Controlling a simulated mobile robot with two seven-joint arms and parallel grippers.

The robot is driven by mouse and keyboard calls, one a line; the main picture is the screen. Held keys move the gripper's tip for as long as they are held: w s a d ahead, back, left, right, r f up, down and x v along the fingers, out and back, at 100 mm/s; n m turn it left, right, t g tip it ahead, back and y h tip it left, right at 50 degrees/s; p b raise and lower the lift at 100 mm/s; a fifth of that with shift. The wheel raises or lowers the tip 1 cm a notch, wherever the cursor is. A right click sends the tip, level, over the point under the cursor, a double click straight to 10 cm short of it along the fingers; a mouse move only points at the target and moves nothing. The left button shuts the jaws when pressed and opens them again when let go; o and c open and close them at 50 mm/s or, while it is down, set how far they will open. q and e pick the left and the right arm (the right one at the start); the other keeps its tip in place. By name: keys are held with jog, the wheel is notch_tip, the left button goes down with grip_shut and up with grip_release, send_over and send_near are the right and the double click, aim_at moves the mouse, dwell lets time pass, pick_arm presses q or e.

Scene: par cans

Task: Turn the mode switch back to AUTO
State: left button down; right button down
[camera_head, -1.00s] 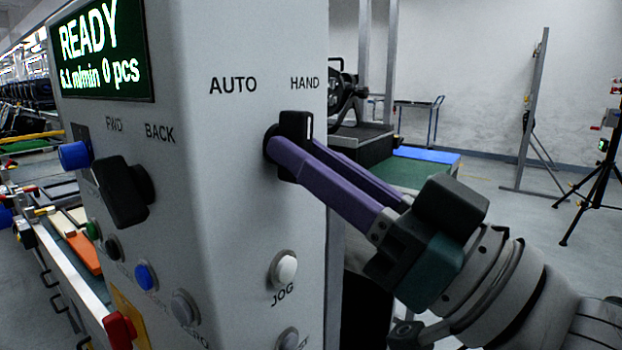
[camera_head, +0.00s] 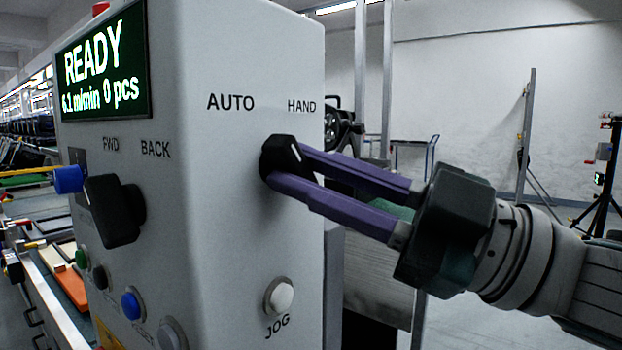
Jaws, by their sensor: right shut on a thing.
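The mode switch (camera_head: 278,152) is a black knob on the grey machine cabinet (camera_head: 215,220), below the printed words AUTO and HAND. Its short white line tilts to the upper left, toward the AUTO side. My right gripper (camera_head: 285,166) has two purple fingers and comes in from the right. It is shut on the knob, with one finger above and one below. The fingers cover part of the knob. My left gripper is not in view.
A larger black FWD/BACK knob (camera_head: 112,211) and a blue button (camera_head: 69,180) stick out at the left. A white JOG button (camera_head: 281,297) sits below the switch. A green display (camera_head: 103,68) reads READY. A tripod (camera_head: 607,185) stands far right.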

jog(key=shift+n, duration=0.4)
jog(key=c, duration=0.8)
grip_release()
jog(key=shift+o, duration=0.2)
jog(key=shift+d, duration=0.1)
jog(key=b+v, duration=0.2)
jog(key=v, duration=0.7)
jog(key=shift+d+f, duration=0.15)
jog(key=shift+d, duration=0.2)
